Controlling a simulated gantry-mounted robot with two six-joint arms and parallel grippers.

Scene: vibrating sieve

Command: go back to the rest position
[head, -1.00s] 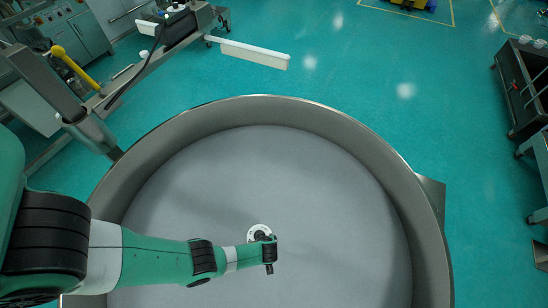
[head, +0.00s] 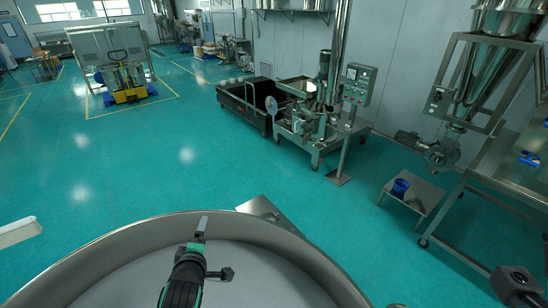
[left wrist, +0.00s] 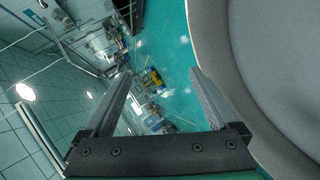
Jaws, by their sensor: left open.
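My left gripper (head: 201,228) is over the round steel sieve (head: 100,250) near its far rim in the head view, with the arm coming from the bottom edge. The left wrist view shows its two fingers (left wrist: 159,76) spread apart with nothing between them. The sieve's curved wall (left wrist: 238,90) lies to the right of the fingers there. The pale inside of the sieve is partly visible and looks empty. I do not see my right gripper.
A black cart (head: 245,103) and a steel machine (head: 315,120) stand beyond the sieve. A white bar (head: 18,231) juts in at left. Green floor (head: 150,180) between is clear.

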